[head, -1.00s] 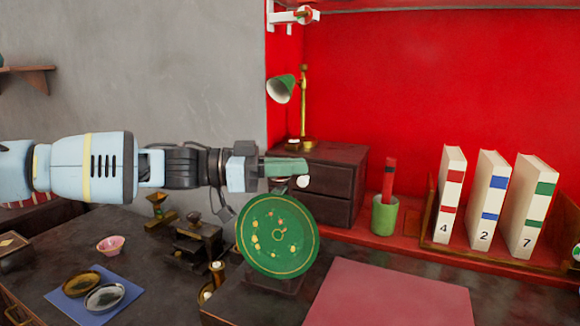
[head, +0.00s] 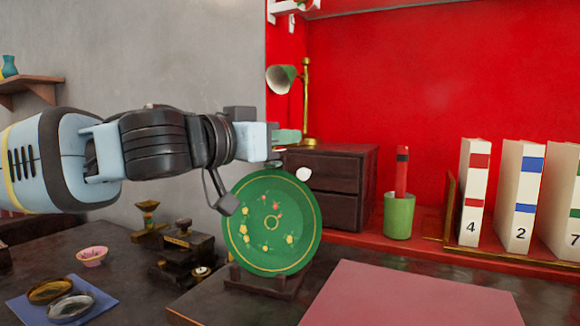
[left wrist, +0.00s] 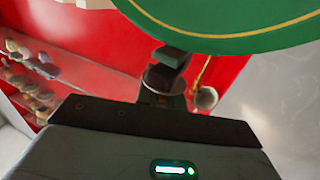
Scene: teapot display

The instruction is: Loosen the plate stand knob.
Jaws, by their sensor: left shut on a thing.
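A green plate (head: 290,240) with a gold rim and small painted flowers stands tilted upright on a dark plate stand (head: 265,282). Its green edge also crosses the top of the left wrist view (left wrist: 240,30). My left gripper (head: 285,138) is just above the plate's top edge, its greenish fingers pointing right. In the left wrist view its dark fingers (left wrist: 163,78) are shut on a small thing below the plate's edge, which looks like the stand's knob. The fingers mostly hide it. My right gripper is in neither view.
A dark drawer chest (head: 345,165) with a brass lamp (head: 306,100) is behind the plate. A green cup (head: 398,215) and numbered binders (head: 520,195) stand to the right. Small dark metal objects (head: 185,250) are at left. A pink mat (head: 410,298) lies clear in front.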

